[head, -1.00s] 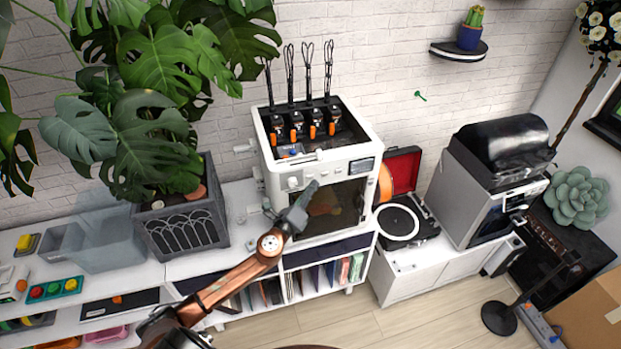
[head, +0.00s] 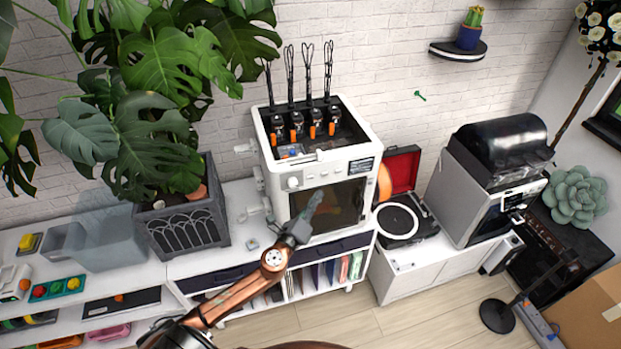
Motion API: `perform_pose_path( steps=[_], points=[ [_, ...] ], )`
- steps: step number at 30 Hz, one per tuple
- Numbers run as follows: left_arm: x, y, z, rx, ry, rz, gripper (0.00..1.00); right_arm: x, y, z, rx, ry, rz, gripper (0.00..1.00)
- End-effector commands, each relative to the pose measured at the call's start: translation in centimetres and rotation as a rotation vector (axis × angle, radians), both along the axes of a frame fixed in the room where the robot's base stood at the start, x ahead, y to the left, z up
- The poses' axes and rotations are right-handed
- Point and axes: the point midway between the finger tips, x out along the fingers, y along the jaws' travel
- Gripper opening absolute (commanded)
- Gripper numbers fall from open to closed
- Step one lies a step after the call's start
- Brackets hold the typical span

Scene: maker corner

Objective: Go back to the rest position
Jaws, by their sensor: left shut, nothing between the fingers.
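My left gripper (head: 310,210) is shut and empty. It is in front of the lower part of the white machine (head: 283,184), over its dark front window, and hides part of that window. I cannot tell whether it touches the machine. My copper-coloured left arm reaches up to it from the bottom left. My right gripper is not in view.
The machine stands on a white shelf unit (head: 235,192) beside a potted plant (head: 185,226). A turntable (head: 403,222) and a grey-and-black machine (head: 470,195) stand to the right. A black stand base (head: 497,317) and a cardboard box (head: 585,315) are on the floor at right.

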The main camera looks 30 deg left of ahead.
Motion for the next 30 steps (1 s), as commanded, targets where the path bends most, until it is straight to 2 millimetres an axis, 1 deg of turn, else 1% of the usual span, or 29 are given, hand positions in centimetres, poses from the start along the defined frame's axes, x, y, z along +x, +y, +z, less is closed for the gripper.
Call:
perform_pose_path(
  steps=[17, 20, 23, 25, 26, 27, 29, 30],
  points=[
    [0.0, 0.0, 0.0, 0.001, 0.001, -0.001, 0.00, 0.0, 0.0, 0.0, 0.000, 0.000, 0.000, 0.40],
    [0.1, 0.2, -0.6, -0.009, 0.009, 0.002, 0.00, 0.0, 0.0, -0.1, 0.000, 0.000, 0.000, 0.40],
    [0.2, 1.2, -3.5, -0.055, 0.050, 0.020, 0.00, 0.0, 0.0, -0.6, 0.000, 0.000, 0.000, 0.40],
    [0.2, 2.3, -7.2, -0.118, 0.100, 0.042, 0.00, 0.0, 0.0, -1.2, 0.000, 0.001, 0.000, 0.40],
    [0.2, 2.9, -9.1, -0.150, 0.126, 0.055, 0.00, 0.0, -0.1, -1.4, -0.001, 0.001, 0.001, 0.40],
    [0.0, 3.7, -11.8, -0.197, 0.162, 0.074, 0.00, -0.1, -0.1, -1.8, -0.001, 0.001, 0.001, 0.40],
    [-0.4, 4.8, -16.1, -0.277, 0.217, 0.107, 0.00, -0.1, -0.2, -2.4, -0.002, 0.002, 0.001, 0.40],
    [-0.9, 5.5, -19.0, -0.329, 0.253, 0.130, 0.00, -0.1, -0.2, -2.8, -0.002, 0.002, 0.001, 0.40]
  ],
)
